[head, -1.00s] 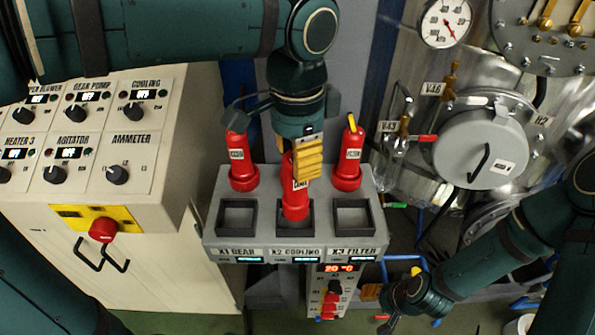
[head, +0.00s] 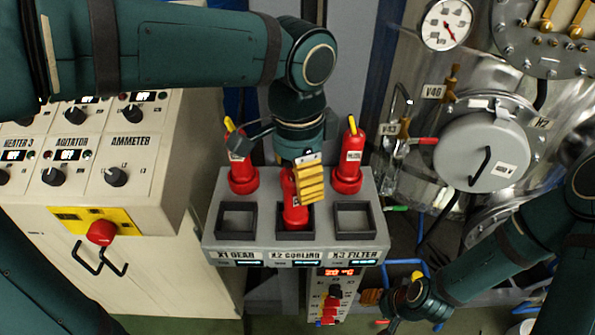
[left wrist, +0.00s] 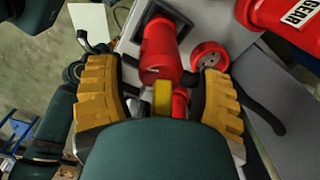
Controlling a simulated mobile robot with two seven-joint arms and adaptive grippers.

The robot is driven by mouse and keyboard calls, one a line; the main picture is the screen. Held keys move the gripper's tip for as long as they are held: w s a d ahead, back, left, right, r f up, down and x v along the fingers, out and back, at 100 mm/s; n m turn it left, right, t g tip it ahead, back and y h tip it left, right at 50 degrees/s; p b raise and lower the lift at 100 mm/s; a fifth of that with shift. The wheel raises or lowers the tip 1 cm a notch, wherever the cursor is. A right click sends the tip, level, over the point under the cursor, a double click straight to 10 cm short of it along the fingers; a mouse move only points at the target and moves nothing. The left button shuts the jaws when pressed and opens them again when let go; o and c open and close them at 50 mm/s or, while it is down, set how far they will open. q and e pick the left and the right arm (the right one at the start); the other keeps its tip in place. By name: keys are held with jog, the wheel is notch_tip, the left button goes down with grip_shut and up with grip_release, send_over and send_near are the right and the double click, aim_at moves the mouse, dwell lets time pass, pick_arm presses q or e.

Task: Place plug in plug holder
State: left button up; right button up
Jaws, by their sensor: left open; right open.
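The middle red plug (head: 293,205) stands in the middle square black holder (head: 285,232) over the "X2 COOLING" label. My left gripper (head: 310,178) is at its upper part, with one yellow finger hiding part of the plug. In the left wrist view the plug (left wrist: 162,52) lies between my two yellow fingers, which are spread with gaps on both sides. Its lower end is in the black square holder (left wrist: 160,25). Contact with the fingers is not visible. My right gripper (head: 392,308) is at the lower right, away from the plugs and partly blurred against the background.
Red plugs stand upright at the back left (head: 242,172) and back right (head: 348,160) of the grey plug box (head: 218,200). The left (head: 237,219) and right (head: 354,219) square holders are empty. A switch panel (head: 140,160) stands left; a steel vessel (head: 480,150) stands right.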

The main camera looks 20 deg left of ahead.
pick_arm(q)
jog(key=shift+r, duration=0.55)
notch_tip(320, 180, up, 11)
jog(key=p, duration=0.2)
jog(key=shift+r, duration=0.15)
